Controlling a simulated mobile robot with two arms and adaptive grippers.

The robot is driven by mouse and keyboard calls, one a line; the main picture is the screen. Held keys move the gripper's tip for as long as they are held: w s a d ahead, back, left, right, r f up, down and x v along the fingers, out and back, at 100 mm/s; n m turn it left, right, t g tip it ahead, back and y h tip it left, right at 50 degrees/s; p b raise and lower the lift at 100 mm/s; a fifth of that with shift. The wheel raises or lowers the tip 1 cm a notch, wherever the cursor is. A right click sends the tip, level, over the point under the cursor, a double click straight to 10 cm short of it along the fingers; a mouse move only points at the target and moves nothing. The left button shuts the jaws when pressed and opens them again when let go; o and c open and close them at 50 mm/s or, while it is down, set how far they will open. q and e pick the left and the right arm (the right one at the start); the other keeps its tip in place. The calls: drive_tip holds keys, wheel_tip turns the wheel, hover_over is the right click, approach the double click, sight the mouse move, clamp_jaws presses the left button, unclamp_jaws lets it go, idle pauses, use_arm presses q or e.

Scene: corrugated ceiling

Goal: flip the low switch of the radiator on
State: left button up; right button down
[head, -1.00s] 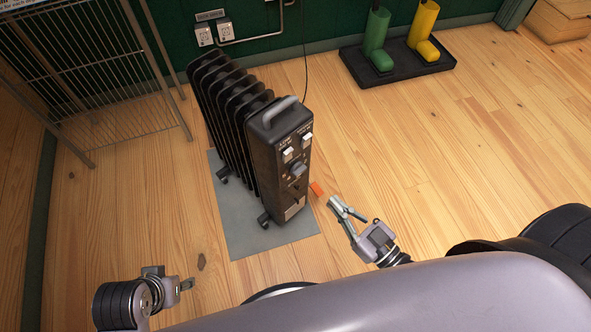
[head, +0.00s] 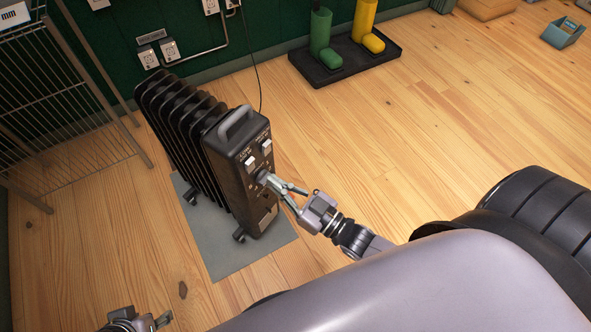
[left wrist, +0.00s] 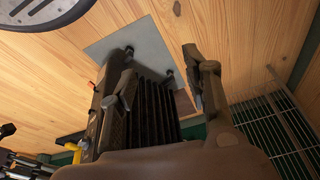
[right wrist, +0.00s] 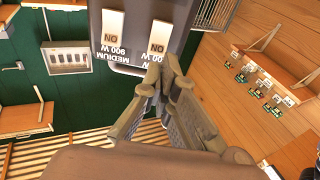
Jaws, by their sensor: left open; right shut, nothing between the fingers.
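The black radiator (head: 232,190) stands upright on a grey mat (head: 222,262) in the head view. Its control panel has two white rocker switches, the low switch (head: 250,161) on the left and the medium switch (head: 266,147) on the right. In the right wrist view the panel is upside down, with the low switch (right wrist: 157,38) at right and the medium switch (right wrist: 112,26) at left. I cannot tell either switch's position. My right gripper (head: 272,181) is shut and empty, its tips close to the panel near the low switch; contact is unclear. My left gripper (left wrist: 155,85) is open and empty.
A wire rack (head: 70,110) stands left of the radiator. A black boot tray (head: 345,62) with green and yellow boots lies by the back wall. Wall outlets (head: 160,52) and a cable are behind the radiator.

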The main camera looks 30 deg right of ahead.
sight(251, 164)
drive_tip(key=x, duration=0.4)
drive_tip(key=shift+w+a+b, duration=0.2)
drive_tip(key=shift+w+b, duration=0.1)
drive_tip(key=shift+w, duration=0.05)
drive_tip(key=shift+w+a, duration=0.1)
drive_tip(key=shift+w, duration=0.1)
use_arm(q)
drive_tip(key=shift+f, duration=0.45)
drive_tip(key=shift+r, duration=0.1)
use_arm(e)
drive_tip(key=shift+r, duration=0.1)
